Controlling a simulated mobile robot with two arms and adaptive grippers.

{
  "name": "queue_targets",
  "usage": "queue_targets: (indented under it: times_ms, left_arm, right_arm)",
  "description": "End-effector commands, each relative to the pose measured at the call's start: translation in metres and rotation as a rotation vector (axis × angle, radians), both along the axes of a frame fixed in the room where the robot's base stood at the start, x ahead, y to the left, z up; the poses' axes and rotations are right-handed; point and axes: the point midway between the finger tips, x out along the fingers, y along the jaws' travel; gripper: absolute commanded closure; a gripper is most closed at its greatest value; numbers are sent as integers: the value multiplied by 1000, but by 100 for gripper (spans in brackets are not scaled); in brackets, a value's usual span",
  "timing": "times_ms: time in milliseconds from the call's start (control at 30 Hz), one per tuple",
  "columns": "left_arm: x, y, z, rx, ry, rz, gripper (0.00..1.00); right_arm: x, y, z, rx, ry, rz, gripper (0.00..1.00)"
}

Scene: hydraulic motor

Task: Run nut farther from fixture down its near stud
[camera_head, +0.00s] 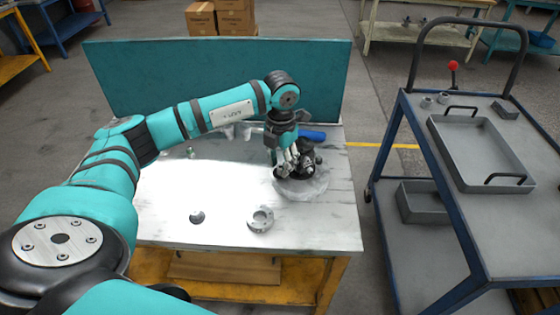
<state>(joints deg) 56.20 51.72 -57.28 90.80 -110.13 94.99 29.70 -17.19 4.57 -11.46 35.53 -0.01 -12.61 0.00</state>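My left gripper (285,165) points down over the right part of the white-topped workbench (170,225). Its fingers are at a dark, lumpy assembly (311,158), which appears to be the fixture with the motor parts. This stands on or by a pale round base (303,190). The gripper and wrist cover much of the assembly. I cannot make out the studs or either nut, nor whether the fingers are closed on anything. My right gripper is not in view.
A grey flanged ring (261,219) and a small dark round part (197,217) lie on the front of the bench. A blue object (312,135) lies behind the assembly. A teal panel (215,70) closes the back. A cart with a grey tray (481,183) stands right.

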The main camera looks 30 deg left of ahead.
Motion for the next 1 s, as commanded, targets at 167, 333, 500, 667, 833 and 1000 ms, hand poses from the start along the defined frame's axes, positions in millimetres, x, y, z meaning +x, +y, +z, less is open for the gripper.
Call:
queue_targets:
  times_ms: [167,333,500,667,833,1000]
  left_arm:
    - [0,0,0,0,-1,-1,67]
    - [0,-1,0,0,-1,-1,90]
    - [0,-1,0,-1,-1,-3,100]
    - [1,-1,-3,0,-2,-150,100]
    - [1,-1,-3,0,-1,-407,100]
    - [0,-1,-1,-1,0,-506,100]
  right_arm:
    - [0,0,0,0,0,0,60]
    - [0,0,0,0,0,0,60]
    - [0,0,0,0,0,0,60]
    - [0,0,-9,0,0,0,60]
    - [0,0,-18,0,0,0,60]
    - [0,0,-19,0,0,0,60]
